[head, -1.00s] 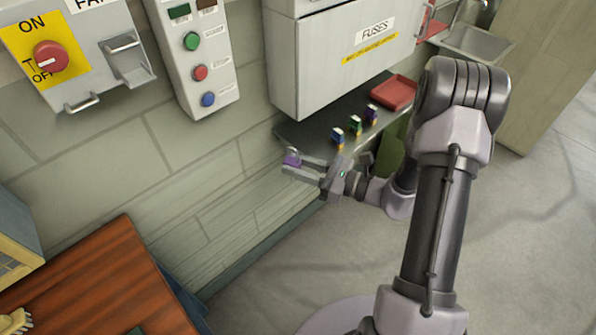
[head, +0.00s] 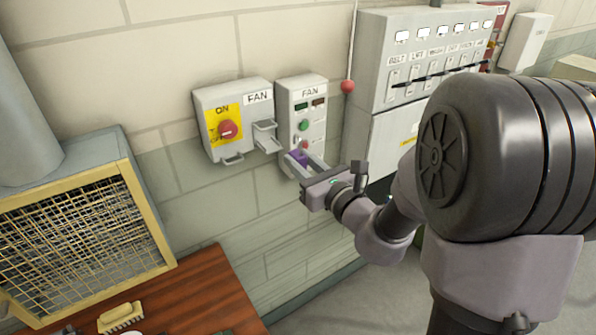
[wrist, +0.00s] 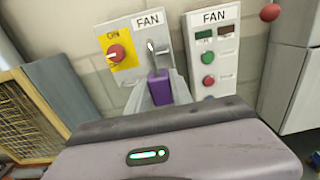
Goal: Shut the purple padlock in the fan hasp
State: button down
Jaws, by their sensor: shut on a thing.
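My gripper (head: 307,167) is shut on the purple padlock (head: 298,158), holding it in the air in front of the fan button panel. In the wrist view the purple padlock (wrist: 159,88) is upright between the fingers, its metal shackle pointing up. The fan switch box (head: 209,137) is on the wall to the left, with a red knob (head: 228,129) on a yellow plate. A grey hasp bracket (head: 266,137) sticks out at its right side, left of and above the padlock, apart from it. The hasp's holes are not clear.
The fan button panel (head: 292,94) is right behind my gripper. A red ball (head: 348,86) hangs on a cord to its right, beside the grey fuse cabinet (head: 385,55). A wooden bench (head: 205,290) with a brush (head: 121,317) and a mesh-fronted unit (head: 95,225) stand at left.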

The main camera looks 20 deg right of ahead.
aim_at(273, 149)
jog(key=shift+w+d, duration=0.1)
jog(key=shift+w+a, duration=0.2)
jog(key=shift+w, duration=0.1)
jog(key=shift+f+x, duration=0.2)
jog(key=shift+x, duration=1)
jog(key=shift+f+x, duration=0.15)
jog(key=shift+x, duration=1)
jog(key=shift+p+x, duration=1)
jog(key=shift+x, duration=2.75)
jog(key=shift+f, duration=0.2)
